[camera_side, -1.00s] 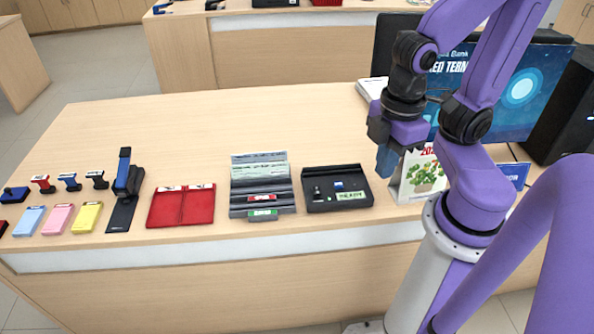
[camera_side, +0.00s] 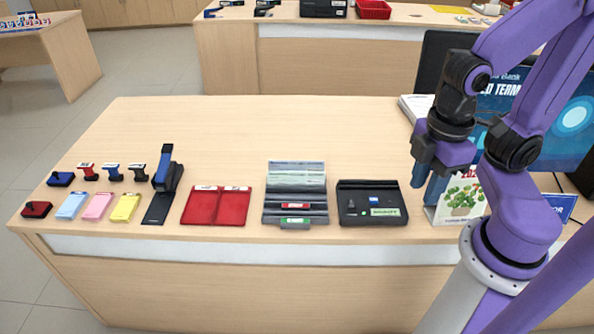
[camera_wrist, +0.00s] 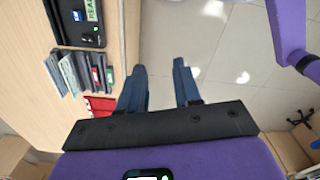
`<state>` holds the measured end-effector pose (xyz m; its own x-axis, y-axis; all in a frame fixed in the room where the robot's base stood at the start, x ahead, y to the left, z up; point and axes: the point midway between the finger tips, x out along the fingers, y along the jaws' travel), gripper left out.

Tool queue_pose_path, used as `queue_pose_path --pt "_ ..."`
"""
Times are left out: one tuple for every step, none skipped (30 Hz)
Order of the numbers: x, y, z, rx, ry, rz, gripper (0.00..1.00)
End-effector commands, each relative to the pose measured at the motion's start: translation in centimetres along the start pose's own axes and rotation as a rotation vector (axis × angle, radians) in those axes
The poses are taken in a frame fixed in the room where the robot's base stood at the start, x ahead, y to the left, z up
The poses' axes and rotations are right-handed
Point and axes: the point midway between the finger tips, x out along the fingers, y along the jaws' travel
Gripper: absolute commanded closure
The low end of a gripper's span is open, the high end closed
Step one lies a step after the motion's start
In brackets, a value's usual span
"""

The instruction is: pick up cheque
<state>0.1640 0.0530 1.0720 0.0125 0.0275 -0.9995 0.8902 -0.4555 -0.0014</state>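Pale greenish paper slips (camera_side: 297,181) lie in the grey slotted holder (camera_side: 270,214) at the counter's front middle; I cannot tell for sure which is the cheque. The holder also shows at the left of the wrist view (camera_wrist: 88,82), with pale slips (camera_wrist: 68,74) sticking out. My gripper (camera_side: 422,176) is to the right of the holder, past the black tray and close to the desk calendar. In the wrist view its two blue fingers (camera_wrist: 160,76) are apart with nothing between them, so it is open and empty.
A black tray (camera_side: 350,218) stands between the holder and my gripper. The desk calendar (camera_side: 462,198) and monitor (camera_side: 567,125) are at the right. A red folder (camera_side: 200,206), a stapler (camera_side: 166,178), stamps and coloured pads lie left. The counter behind (camera_side: 260,125) is clear.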

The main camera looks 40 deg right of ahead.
Motion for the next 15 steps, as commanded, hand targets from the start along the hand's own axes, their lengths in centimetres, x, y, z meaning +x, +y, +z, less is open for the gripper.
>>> queue_pose_path --pt "0.0 0.0 0.0 0.0 0.0 0.0 0.67" --pt "0.0 0.0 0.0 0.0 0.0 0.0 0.67" --pt "0.0 0.0 0.0 0.0 0.0 0.0 0.67" --pt "0.0 0.0 0.0 0.0 0.0 0.0 0.67" --pt "0.0 0.0 0.0 0.0 0.0 0.0 0.67" --pt "0.0 0.0 -0.1 0.005 0.0 0.0 0.67" --pt "0.0 0.1 -0.2 0.014 0.0 0.0 0.67" --pt "0.0 0.2 -0.3 0.028 0.0 0.0 0.67" --pt "-0.1 0.5 -0.7 0.058 -0.001 0.001 0.67" --pt "-0.1 0.7 -1.1 0.089 -0.002 0.001 0.67" --pt "-0.2 1.0 -1.5 0.128 -0.002 0.001 0.67" --pt "-0.2 1.6 -2.2 0.192 -0.003 0.002 0.67" --pt "-0.3 2.0 -2.8 0.248 -0.004 0.003 0.67" --pt "-0.3 2.6 -3.5 0.309 -0.004 0.004 0.67" --pt "-0.4 3.4 -4.4 0.398 -0.005 0.005 0.67"
